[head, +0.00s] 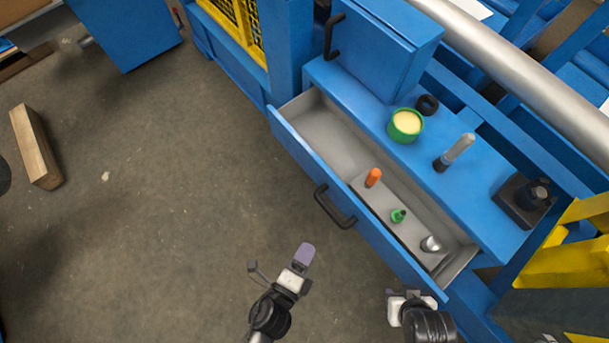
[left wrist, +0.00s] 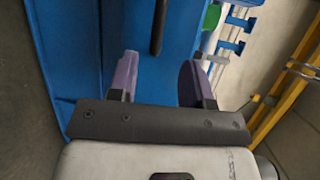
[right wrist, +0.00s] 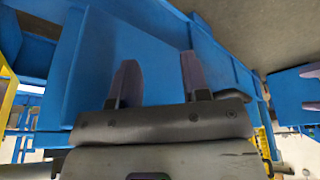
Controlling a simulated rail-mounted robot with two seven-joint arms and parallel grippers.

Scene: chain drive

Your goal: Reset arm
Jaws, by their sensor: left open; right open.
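My left gripper (head: 304,255) is in the lower middle of the head view, over the floor and in front of the open drawer. In the left wrist view its two purple fingers (left wrist: 157,80) are apart with nothing between them. My right gripper (head: 412,294) is further right, near the drawer's front right corner. In the right wrist view its fingers (right wrist: 160,80) are also apart and empty. The open drawer (head: 320,150) has a black handle (head: 334,207) and holds an orange-capped item (head: 373,177), a green item (head: 398,215) and a silver item (head: 431,244).
On the blue ledge above the drawer stand a green tin (head: 405,125), a black ring (head: 428,105), a clear-topped bottle (head: 455,152) and a dark block (head: 523,202). A blue cabinet (head: 375,50) stands behind. A wooden beam (head: 35,147) lies at the left. The floor (head: 180,210) between is clear.

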